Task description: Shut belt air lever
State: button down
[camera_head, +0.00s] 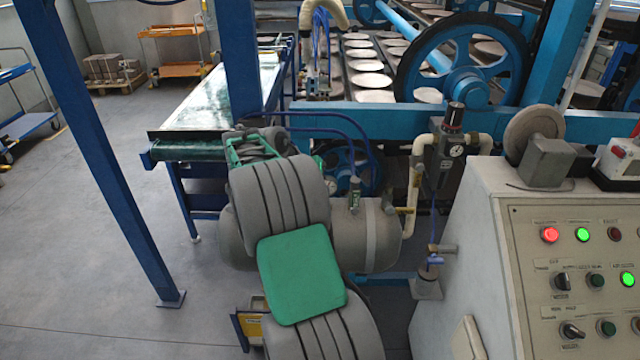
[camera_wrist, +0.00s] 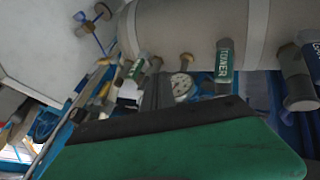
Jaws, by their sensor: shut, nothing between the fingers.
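I cannot tell for certain which lever is the belt air lever. In the wrist view several small valves with label sleeves line the tank: one green sleeve (camera_wrist: 225,62) seems to read "TURNER", and one at the right edge (camera_wrist: 314,58) is cut off. A white-and-green sleeve (camera_wrist: 130,88) farther left is unreadable. In the head view one green-labelled valve (camera_head: 355,193) stands upright on the tank. My gripper (camera_wrist: 160,122) is shut and empty, its dark edge just below these valves in the wrist view, with no clear contact. My arm hides its tips in the head view.
The grey tank (camera_head: 372,235) lies behind my arm. A pipe with a gauge (camera_head: 456,150) and a blue-handled valve (camera_head: 434,258) stand right of it. The control cabinet (camera_head: 500,260) blocks the right. A blue post (camera_head: 100,150) stands left; open floor (camera_head: 70,260) surrounds it.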

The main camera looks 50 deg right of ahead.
aim_at(355, 203)
jog(key=s+d+f+p, duration=0.2)
jog(key=s+d+f, duration=0.1)
jog(key=d, duration=0.2)
jog(key=shift+s+d+f, duration=0.2)
jog(key=shift+d+f, duration=0.1)
jog(key=shift+f, duration=0.1)
jog(key=shift+b, duration=0.3)
